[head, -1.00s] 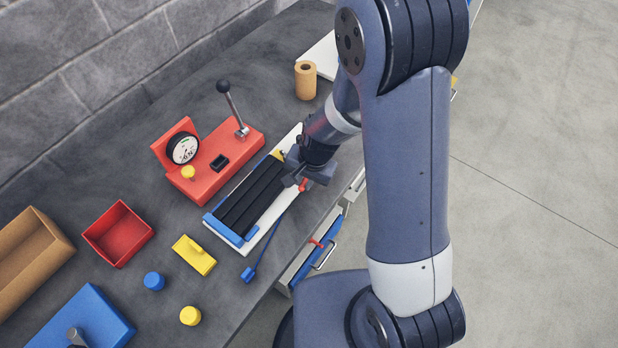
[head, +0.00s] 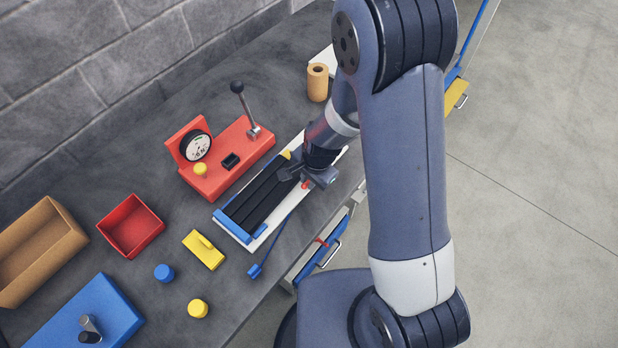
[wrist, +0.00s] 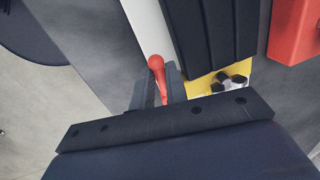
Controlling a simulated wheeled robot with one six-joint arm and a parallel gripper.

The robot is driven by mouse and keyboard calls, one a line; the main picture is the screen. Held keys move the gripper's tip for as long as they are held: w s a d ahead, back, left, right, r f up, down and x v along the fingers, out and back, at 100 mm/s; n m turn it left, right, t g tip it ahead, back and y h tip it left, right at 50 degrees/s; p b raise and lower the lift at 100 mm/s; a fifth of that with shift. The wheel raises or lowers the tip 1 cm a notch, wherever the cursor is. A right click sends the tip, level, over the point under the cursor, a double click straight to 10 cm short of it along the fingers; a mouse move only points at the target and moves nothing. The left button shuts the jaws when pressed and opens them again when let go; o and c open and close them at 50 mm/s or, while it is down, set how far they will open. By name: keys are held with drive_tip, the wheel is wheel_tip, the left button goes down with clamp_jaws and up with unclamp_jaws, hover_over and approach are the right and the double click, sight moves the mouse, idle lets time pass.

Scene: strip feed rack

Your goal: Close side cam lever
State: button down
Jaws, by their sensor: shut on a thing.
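The strip feed rack (head: 233,228) has a blue end, black strips and a white base plate, and lies near the bench's front edge in the head view. The side cam lever is a red handle with a round knob (wrist: 157,63), beside the rack on the white plate; only a bit of red (head: 306,185) shows in the head view. My gripper (head: 301,180) is at the rack's far front corner. In the wrist view my gripper (wrist: 154,92) is shut on the red lever, with a finger on each side of its shaft. The lever's pivot is hidden.
A red press with a dial (head: 226,165) and upright lever stands behind the rack. A tan roll (head: 317,82) is farther back. A blue tag on a cord (head: 255,271), a yellow block (head: 203,250), a red bin (head: 131,226) and small caps lie left. Drawers hang below the front edge.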

drive_tip(key=c, duration=1.4)
unclamp_jaws()
drive_tip(key=shift+w, duration=0.1)
